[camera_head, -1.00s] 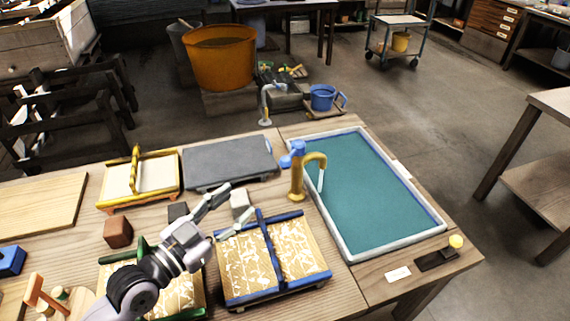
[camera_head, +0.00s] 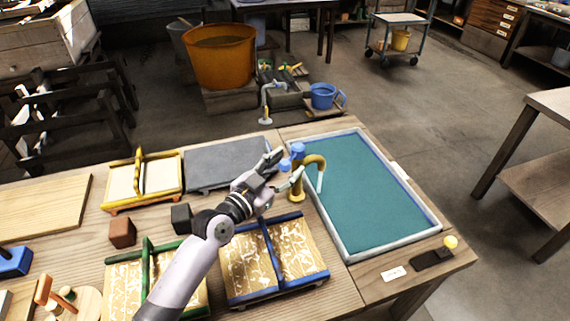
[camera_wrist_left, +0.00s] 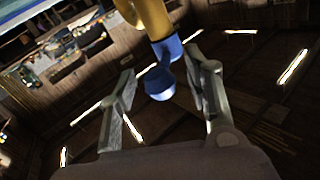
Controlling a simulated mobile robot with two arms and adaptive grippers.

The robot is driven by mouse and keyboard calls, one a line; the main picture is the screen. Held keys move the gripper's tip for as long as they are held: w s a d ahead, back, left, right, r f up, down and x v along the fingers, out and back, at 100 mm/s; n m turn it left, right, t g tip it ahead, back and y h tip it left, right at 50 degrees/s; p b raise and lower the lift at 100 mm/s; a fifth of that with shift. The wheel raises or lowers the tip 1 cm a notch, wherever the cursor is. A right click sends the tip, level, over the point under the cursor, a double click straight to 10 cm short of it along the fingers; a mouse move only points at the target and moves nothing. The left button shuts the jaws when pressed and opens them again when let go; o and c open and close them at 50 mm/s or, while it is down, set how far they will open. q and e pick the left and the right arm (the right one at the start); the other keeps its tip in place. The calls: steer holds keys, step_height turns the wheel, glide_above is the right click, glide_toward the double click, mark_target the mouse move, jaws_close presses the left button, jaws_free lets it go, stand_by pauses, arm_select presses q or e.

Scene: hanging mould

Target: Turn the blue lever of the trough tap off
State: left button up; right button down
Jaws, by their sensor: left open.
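The trough tap (camera_head: 315,160) has a golden body with a curved spout over the left edge of the teal trough (camera_head: 365,195). A pale streak hangs below the spout. Its blue lever (camera_head: 298,149) is at the top left of the tap. My left gripper (camera_head: 289,163) is open at the lever, coming in from the left. In the left wrist view the blue lever (camera_wrist_left: 161,82) lies between the two spread fingers (camera_wrist_left: 162,78), with its rounded end toward the palm. I cannot tell whether either finger touches it. My right gripper is not in view.
A blue-framed mould (camera_head: 275,262) and a green-framed mould (camera_head: 120,285) lie in front, below my left arm. A grey slab (camera_head: 215,158) and a yellow-framed mould (camera_head: 125,183) are behind. A dark block (camera_head: 182,217) sits left of the arm.

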arm_select(q)
steer(key=shift+d, duration=0.1)
steer(key=shift+c, duration=0.3)
jaws_close()
stand_by(0.6)
